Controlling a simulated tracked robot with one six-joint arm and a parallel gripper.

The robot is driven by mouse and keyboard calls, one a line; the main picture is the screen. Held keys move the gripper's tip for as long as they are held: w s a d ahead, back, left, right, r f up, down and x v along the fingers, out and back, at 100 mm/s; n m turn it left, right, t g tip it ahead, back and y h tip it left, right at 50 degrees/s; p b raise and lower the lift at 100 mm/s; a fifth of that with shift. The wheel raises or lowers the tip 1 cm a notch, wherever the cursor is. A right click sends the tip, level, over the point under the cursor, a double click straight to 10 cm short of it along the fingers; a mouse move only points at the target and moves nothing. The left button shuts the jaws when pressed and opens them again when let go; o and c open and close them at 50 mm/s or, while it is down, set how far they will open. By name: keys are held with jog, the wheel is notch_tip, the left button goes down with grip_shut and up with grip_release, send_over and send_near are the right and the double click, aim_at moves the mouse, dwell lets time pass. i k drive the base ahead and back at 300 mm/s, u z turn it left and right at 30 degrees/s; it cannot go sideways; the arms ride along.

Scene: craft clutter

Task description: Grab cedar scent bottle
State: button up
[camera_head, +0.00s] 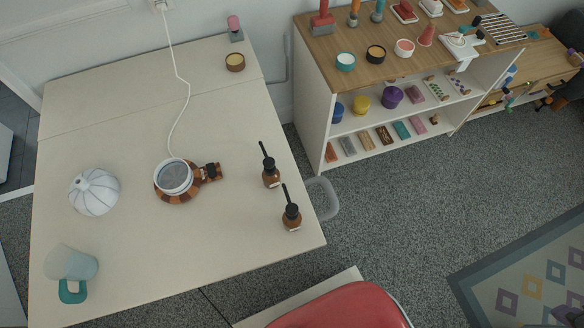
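Two brown bottles with tall black dropper tops stand near the right edge of the white table: one bottle (270,178) farther back, the other bottle (291,218) nearer the front corner. Each has a small pale label, too small to read, so I cannot tell which is cedar. A third small brown item with a dark cap (211,172), perhaps another bottle, is beside the brown striped ring under a white-rimmed pot. My gripper is not in view.
On the white table (120,240) are a white ribbed dome (94,192), a corded pot (174,175), a jug with teal handle (71,270), a wooden-sided tin (235,62) and a pink-topped bottle (235,28). A red chair (345,308) stands in front. A filled shelf (318,100) is at right.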

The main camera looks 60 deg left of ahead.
aim_at(291, 224)
jog(key=k, duration=1.1)
jog(key=u, duration=2.75)
